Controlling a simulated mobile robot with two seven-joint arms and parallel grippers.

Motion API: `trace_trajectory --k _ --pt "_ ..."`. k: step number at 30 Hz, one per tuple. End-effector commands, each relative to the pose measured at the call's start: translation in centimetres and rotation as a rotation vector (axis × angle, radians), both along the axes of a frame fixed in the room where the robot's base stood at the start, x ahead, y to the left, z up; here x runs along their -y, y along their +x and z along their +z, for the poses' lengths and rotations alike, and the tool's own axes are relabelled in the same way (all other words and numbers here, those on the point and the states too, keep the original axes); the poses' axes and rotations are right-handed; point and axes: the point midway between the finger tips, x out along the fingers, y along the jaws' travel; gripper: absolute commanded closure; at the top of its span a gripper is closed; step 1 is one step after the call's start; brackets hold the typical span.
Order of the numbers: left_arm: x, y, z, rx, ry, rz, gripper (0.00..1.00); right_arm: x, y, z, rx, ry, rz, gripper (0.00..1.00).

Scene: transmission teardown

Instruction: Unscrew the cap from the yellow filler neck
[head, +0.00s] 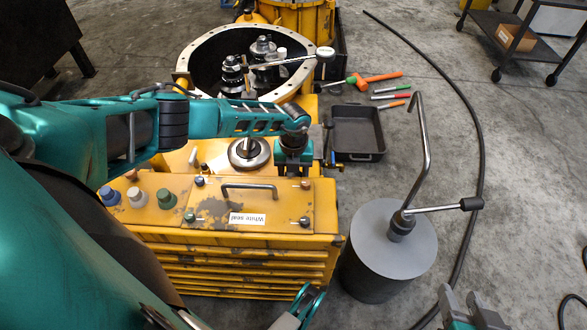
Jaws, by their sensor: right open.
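A round grey metal disc with an upright stem (249,152) sits on top of the yellow housing (325,215). It may be the cap, but I cannot clearly make out a yellow filler neck. My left arm reaches across from the left, and its wrist points down just right of the disc. My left gripper (292,175) is low over the housing top, mostly hidden by the wrist, so its fingers and anything between them cannot be made out. My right gripper (463,304) is at the bottom edge, open and empty, well away from the housing.
Blue, white and green knobs (137,198) and a handled lid (249,188) are on the housing. A grey drum with a bent crank (370,270) stands to the right. Behind are a black tray (357,153), coloured tools (375,77) and an open round gear case (190,60). A cable crosses the floor.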

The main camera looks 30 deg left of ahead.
Motion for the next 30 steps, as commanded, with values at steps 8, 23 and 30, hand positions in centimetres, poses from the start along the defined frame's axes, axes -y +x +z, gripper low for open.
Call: trace_trajectory --k 8,23,30 --pt "0.1 0.0 0.5 -0.001 0.0 0.329 0.88 0.0 0.0 2.8 0.0 -0.001 0.001 0.57" --pt "0.0 0.0 0.3 0.0 -0.001 0.503 0.88 0.1 0.0 3.7 0.002 -0.003 0.002 0.57" --pt "0.0 0.0 0.3 -0.001 0.001 0.836 0.88 0.0 0.0 5.5 0.0 -0.001 0.001 0.57"
